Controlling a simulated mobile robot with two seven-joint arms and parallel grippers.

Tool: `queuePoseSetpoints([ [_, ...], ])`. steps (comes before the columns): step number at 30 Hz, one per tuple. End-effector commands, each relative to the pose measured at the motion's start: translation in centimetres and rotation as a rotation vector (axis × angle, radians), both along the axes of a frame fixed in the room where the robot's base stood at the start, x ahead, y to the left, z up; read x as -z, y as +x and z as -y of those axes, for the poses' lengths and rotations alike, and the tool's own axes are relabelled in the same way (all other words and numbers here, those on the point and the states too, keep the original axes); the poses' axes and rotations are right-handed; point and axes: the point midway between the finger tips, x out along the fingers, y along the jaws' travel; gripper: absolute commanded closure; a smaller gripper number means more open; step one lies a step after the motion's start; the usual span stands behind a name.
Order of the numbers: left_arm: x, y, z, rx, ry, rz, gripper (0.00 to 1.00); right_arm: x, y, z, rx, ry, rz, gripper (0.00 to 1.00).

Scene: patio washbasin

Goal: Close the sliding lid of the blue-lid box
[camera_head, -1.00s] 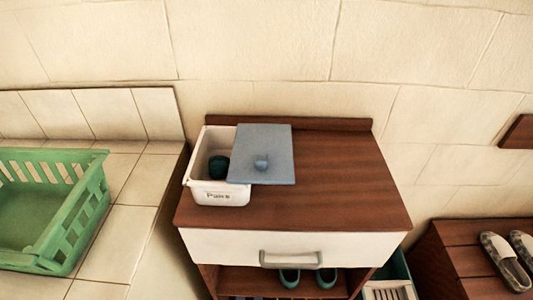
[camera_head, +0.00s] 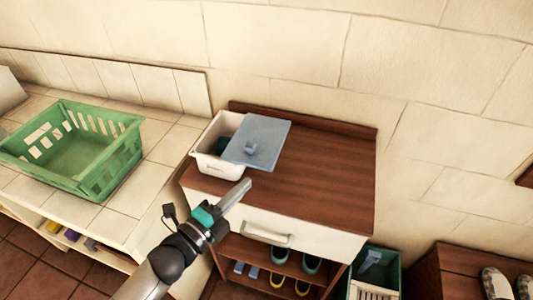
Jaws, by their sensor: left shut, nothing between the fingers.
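The white box (camera_head: 204,164) stands on the left part of the wooden cabinet top. Its blue sliding lid (camera_head: 268,137) is partly open, shifted to the right and overhanging the box's right side. A small blue knob (camera_head: 250,148) sits on the lid. The left part of the box is uncovered, and a dark teal item (camera_head: 223,144) shows inside. My left gripper (camera_head: 243,188) is shut and empty, in front of the box and lid near the cabinet's front edge, apart from the knob in the picture. My right gripper is not in view.
A green basket (camera_head: 90,178) stands on the tiled counter (camera_head: 146,190) at left. The wooden cabinet top (camera_head: 325,185) is clear to the right of the lid. A drawer handle (camera_head: 267,234) sticks out in front. A wall stands behind.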

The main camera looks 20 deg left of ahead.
Motion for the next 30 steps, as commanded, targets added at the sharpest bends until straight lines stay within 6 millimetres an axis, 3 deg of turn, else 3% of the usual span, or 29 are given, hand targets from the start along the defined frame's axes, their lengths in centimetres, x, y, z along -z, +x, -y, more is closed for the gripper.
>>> queuePoseSetpoints([
  [3, -1.3, 0.2, 0.4, 0.016, 0.024, 0.034, 1.00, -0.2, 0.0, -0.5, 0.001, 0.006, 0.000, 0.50],
  [8, -1.4, 1.4, 0.8, 0.017, 0.024, 0.038, 1.00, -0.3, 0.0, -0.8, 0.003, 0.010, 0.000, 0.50],
  [25, -1.3, 9.4, 4.0, 0.015, 0.021, 0.035, 1.00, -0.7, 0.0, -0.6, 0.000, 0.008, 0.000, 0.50],
  [30, -1.2, 9.4, 1.4, 0.014, 0.024, 0.030, 1.00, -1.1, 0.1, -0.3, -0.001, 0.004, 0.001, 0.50],
])
